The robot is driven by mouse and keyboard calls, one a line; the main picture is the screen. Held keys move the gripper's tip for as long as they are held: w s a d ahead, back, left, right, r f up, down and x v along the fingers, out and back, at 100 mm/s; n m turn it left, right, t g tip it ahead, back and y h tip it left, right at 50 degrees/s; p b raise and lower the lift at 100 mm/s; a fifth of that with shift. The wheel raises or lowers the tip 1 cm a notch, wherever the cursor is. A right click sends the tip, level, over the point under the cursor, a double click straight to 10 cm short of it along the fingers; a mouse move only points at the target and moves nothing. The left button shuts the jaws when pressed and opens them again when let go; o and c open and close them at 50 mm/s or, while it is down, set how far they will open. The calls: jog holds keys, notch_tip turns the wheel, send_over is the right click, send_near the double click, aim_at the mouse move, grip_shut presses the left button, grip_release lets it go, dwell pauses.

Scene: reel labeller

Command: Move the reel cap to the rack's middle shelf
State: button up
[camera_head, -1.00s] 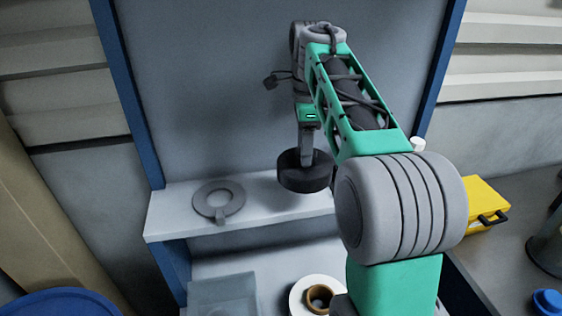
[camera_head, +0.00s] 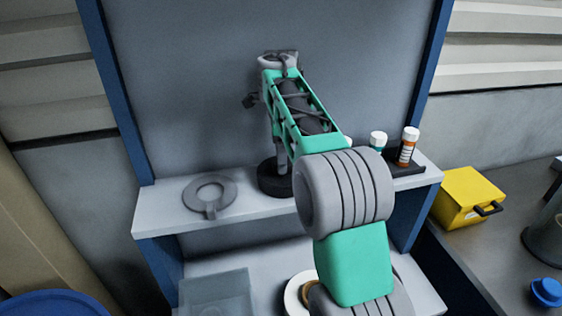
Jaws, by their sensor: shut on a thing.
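The reel cap, a thick black disc (camera_head: 273,182), is at the rack's upper visible shelf (camera_head: 160,214), right of a flat grey ring. My gripper (camera_head: 280,160) points down and is shut on the cap; its fingers are mostly hidden by my green arm. The cap looks level and appears at or just on the shelf surface; I cannot tell whether it touches. My arm hides part of the shelf right of the cap.
A grey ring with a tab (camera_head: 209,196) lies left of the cap. The lower shelf holds a clear box (camera_head: 215,292). A yellow case (camera_head: 468,198) is on the right counter.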

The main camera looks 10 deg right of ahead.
jog(key=shift+f, duration=0.15)
jog(key=o, duration=1.6)
jog(key=shift+c, duration=0.2)
notch_tip(320, 180, up, 6)
jog(key=p, duration=0.5)
jog(key=shift+f, duration=0.2)
jog(key=s+r+n+t, duration=0.2)
jog(key=s+r+n, duration=0.4)
jog(key=r, duration=0.2)
jog(key=s+f+n+t, duration=0.1)
jog(key=s+f+n, duration=0.6)
jog(key=s, duration=0.2)
jog(key=s+a+f+n+t, duration=0.1)
jog(key=s+f+n+t, duration=0.1)
jog(key=s+f+n, duration=0.5)
jog(key=s, duration=0.3)
jog(key=shift+a+f+b, duration=0.2)
jog(key=shift+f+b, duration=0.1)
jog(key=shift+b, duration=0.05)
